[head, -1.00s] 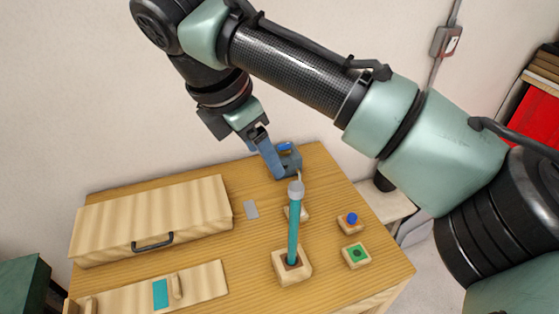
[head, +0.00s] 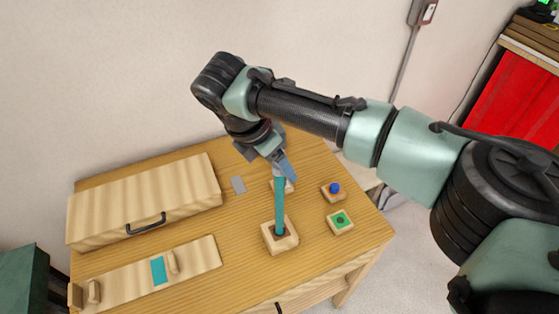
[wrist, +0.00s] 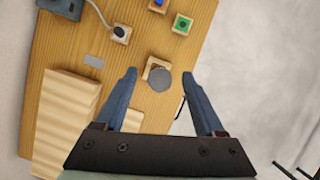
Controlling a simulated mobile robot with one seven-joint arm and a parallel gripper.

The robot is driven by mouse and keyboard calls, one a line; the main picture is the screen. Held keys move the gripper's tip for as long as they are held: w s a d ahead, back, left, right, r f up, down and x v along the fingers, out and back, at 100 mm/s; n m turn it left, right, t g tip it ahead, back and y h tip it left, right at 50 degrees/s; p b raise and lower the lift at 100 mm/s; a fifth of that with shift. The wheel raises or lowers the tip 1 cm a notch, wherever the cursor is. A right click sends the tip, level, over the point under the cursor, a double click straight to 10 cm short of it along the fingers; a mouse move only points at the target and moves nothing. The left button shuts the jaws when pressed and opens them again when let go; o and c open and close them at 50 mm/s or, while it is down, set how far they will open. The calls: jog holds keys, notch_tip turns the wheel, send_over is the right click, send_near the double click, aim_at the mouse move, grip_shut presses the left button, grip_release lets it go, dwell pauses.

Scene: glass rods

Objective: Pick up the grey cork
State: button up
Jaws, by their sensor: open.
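The grey cork (wrist: 161,81) shows in the wrist view as a round grey disc, seen from above. It sits on top of the teal rod (head: 280,208), which stands upright in a wooden block (head: 280,242). In the head view the cork is hidden by my gripper (head: 286,168), which is at the rod's upper end. In the wrist view my gripper (wrist: 158,74) is open, with one finger on each side of the cork and gaps between. I cannot tell how far the fingertips are above the cork.
A wooden case (head: 145,205) with a black handle stands on the left. Wooden blocks with a blue knob (head: 335,188) and a green top (head: 341,219) are to the right. A wooden rack (head: 200,262) lies in front. A blue-grey device (wrist: 60,8) is at the back.

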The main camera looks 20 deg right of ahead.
jog(key=shift+d+f, duration=0.2)
jog(key=shift+f, duration=0.4)
grip_shut()
jog(key=shift+r, duration=0.1)
